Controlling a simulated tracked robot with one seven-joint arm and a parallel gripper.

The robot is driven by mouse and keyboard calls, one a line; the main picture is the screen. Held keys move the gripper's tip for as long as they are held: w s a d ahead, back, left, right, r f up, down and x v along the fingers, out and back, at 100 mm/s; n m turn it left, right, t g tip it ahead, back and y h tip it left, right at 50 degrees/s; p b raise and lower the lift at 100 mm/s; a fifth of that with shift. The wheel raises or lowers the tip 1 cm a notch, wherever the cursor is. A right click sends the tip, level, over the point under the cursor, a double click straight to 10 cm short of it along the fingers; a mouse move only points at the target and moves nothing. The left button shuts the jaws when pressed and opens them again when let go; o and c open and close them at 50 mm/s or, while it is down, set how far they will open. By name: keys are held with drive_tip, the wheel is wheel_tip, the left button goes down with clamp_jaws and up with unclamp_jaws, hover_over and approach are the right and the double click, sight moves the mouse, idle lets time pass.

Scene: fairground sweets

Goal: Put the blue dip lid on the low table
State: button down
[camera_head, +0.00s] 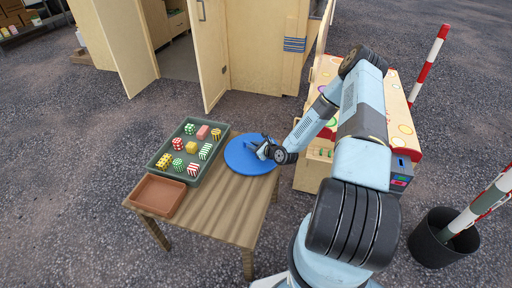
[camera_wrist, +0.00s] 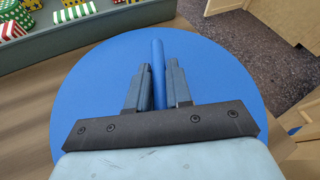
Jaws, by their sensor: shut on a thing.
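The blue dip lid (camera_head: 240,158) is a round blue disc at the right side of the low wooden table (camera_head: 228,212). It lies on or just above the tabletop; I cannot tell if it touches. My gripper (camera_head: 261,147) is over the lid and shut on its raised blue handle. In the wrist view the blue lid (camera_wrist: 100,92) fills the middle, and the two fingers of my gripper (camera_wrist: 158,85) press on the handle (camera_wrist: 158,58) from both sides. Part of the lid is hidden under my gripper.
A green tray (camera_head: 219,148) of striped and dotted sweets boxes stands left of the lid, close to it. A brown empty tray (camera_head: 158,195) sits at the table's front left. A game stall (camera_head: 308,175) stands right of the table. The table's front right is bare.

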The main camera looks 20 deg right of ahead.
drive_tip(key=shift+f, duration=0.2)
drive_tip(key=c, duration=1)
unclamp_jaws()
drive_tip(key=shift+c, duration=0.2)
drive_tip(key=shift+r, duration=0.1)
